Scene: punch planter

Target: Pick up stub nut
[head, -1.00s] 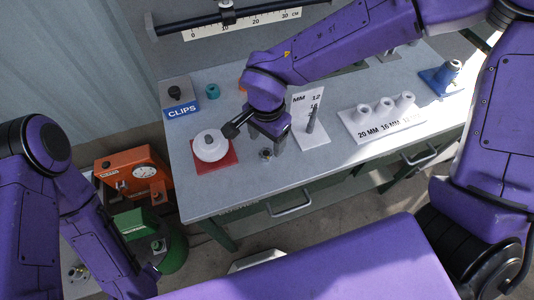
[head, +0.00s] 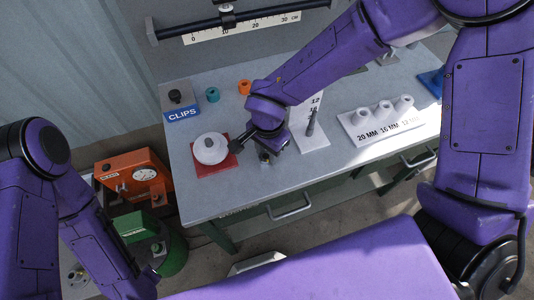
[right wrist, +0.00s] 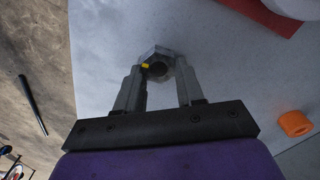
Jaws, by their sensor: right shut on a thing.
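The stub nut (right wrist: 158,65) is a grey metal hex nut with a dark hole and a small yellow mark. It sits between the two fingertips of my right gripper (right wrist: 160,82), which is shut on it. In the head view my right gripper (head: 267,154) points down at the grey bench top, right of the red mat. The nut is mostly hidden there by the fingers, and I cannot tell whether it touches the bench. My left arm shows at the left, but its gripper is not visible.
A white round part (head: 210,148) stands on the red mat (head: 218,170). A white upright card stand (head: 312,140), a block with several white posts (head: 385,122), a CLIPS box (head: 181,113), a teal ring (head: 212,95) and an orange ring (head: 244,87) are on the bench. The bench's front is clear.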

